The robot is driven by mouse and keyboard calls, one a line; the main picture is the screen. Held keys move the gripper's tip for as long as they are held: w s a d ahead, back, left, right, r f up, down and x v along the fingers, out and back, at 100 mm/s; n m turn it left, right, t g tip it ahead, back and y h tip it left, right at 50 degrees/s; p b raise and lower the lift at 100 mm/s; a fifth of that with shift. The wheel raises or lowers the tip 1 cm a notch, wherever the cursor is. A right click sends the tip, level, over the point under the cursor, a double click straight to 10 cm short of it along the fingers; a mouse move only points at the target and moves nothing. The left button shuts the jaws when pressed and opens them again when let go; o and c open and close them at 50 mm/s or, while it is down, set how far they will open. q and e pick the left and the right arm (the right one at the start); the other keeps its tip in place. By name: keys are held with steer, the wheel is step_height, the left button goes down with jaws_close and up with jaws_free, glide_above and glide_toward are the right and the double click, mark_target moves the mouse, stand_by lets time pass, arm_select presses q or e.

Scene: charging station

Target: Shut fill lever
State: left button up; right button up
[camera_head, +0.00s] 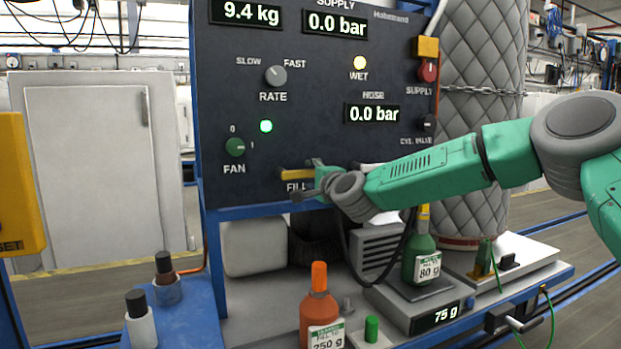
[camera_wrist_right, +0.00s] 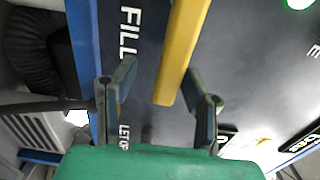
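The fill lever (camera_head: 296,174) is a yellow bar above the FILL label at the bottom of the dark control panel (camera_head: 310,130). It lies roughly level in the head view. My right gripper (camera_head: 308,178) reaches it from the right. In the right wrist view the yellow lever (camera_wrist_right: 182,55) runs down with its end between the two fingers of my right gripper (camera_wrist_right: 158,78). The fingers are spread, with a visible gap on each side of the lever. My left gripper is not in view.
The panel carries knobs and displays. Below it stand an orange-capped bottle (camera_head: 319,305), a green bottle (camera_head: 420,255) on a scale (camera_head: 410,300), and a small green cylinder (camera_head: 371,328). A quilted tank (camera_head: 485,90) with a chain stands at right, behind my arm.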

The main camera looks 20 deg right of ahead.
steer(key=s, duration=1.2)
steer(key=shift+d, duration=0.25)
steer(key=shift+w+f, duration=0.1)
